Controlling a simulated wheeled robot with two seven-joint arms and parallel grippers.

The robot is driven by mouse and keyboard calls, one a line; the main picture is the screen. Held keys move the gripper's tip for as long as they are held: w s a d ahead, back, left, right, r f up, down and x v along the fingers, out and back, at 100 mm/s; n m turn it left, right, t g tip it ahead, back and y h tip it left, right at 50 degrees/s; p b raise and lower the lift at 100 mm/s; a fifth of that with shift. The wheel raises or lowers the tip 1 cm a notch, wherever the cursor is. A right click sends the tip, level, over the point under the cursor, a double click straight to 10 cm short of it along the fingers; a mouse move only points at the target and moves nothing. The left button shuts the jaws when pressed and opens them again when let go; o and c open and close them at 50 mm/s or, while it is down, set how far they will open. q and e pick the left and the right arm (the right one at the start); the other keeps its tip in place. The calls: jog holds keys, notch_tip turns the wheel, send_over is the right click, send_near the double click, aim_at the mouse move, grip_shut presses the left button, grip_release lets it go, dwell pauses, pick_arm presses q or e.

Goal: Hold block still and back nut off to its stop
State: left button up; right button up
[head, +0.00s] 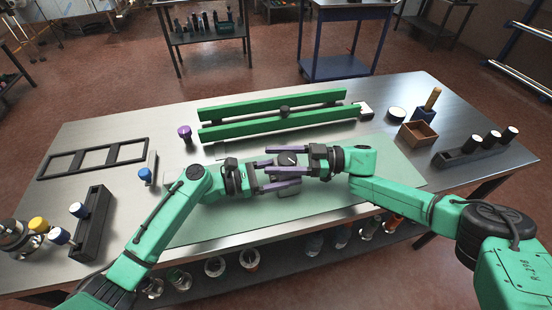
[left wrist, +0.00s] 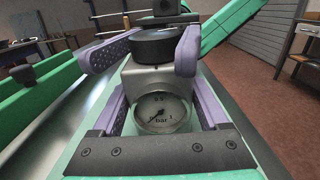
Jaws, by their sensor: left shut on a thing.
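The block (left wrist: 146,77) is a grey metal piece with a round dial gauge (left wrist: 160,111) on its near face. My left gripper (head: 275,176) is shut on the block, with one purple finger on each side of it. The nut (left wrist: 158,47) is a dark round disc above the block in the left wrist view. My right gripper (head: 284,160) reaches in from the right. Its purple fingers lie either side of the nut, and a gap shows on the left side, so it looks open. In the head view the grippers partly hide the block and nut.
Behind stands a long green rail fixture (head: 240,127). A black three-window frame (head: 95,158) and a dark rack (head: 92,232) are on the left. A wooden box (head: 418,134) and a rack of white-topped pegs (head: 470,152) are on the right. The green mat (head: 225,226) is clear in front.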

pick_arm(q)
jog(key=shift+f, duration=0.1)
pick_arm(e)
jog(key=shift+o, duration=0.9)
jog(key=d, duration=1.2)
jog(key=shift+w, duration=0.3)
